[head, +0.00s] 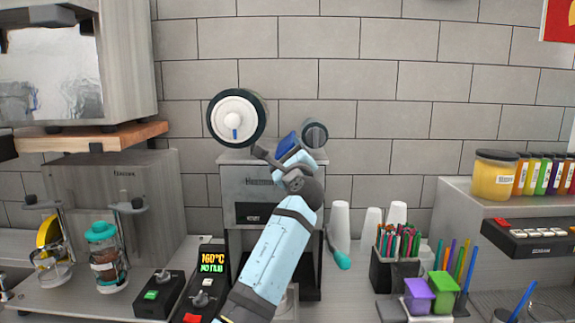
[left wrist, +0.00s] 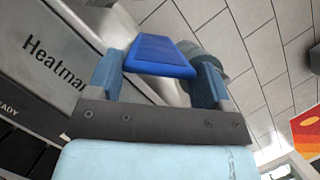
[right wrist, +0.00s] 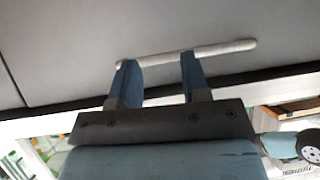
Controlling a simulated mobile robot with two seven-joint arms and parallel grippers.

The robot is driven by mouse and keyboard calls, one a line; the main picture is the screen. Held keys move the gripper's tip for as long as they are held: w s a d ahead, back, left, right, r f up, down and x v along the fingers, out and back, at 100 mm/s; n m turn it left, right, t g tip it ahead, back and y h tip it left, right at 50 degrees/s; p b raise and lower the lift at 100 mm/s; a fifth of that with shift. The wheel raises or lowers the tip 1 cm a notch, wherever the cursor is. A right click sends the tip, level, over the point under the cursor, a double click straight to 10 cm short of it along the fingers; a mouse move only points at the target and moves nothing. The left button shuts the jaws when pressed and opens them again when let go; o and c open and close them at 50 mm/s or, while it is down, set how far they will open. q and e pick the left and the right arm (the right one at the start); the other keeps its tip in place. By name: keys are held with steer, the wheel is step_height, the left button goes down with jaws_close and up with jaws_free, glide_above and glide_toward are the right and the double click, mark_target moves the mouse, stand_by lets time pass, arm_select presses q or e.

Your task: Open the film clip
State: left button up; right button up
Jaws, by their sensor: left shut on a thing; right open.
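The cup sealer (head: 252,185) stands at the middle of the counter against the tiled wall, with its label partly showing in the left wrist view (left wrist: 48,62). A large white film roll with a dark rim (head: 236,118) sits at its upper left, and a smaller dark roll (head: 315,134) at its upper right. The blue film clip (left wrist: 160,55) is between the fingers of my left gripper (head: 290,148), which is shut on it at the sealer's top. My arm hides part of the sealer's front. My right gripper (right wrist: 158,68) is open and empty, close to a pale bar handle (right wrist: 190,53) on a grey panel.
A turquoise-handled lever (head: 338,250) and white cup stacks (head: 341,222) stand right of the sealer. A control box with a lit display (head: 212,262) is front left.

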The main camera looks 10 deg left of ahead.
arm_select(q)
steer(key=n, duration=0.1)
steer(key=n+g, duration=0.1)
steer(key=n, duration=0.1)
steer(key=shift+a+r, duration=0.1)
steer(key=shift+r, duration=0.2)
steer(key=shift+s+a+r+n+g+y, duration=0.15)
steer(key=shift+n+g, duration=0.25)
steer(key=shift+n, duration=0.5)
steer(key=shift+w+a+r+n+g+y, duration=0.15)
steer(key=shift+n+g+y, duration=0.2)
steer(key=shift+n, duration=0.55)
steer(key=shift+s, duration=0.1)
steer(key=o, duration=0.9)
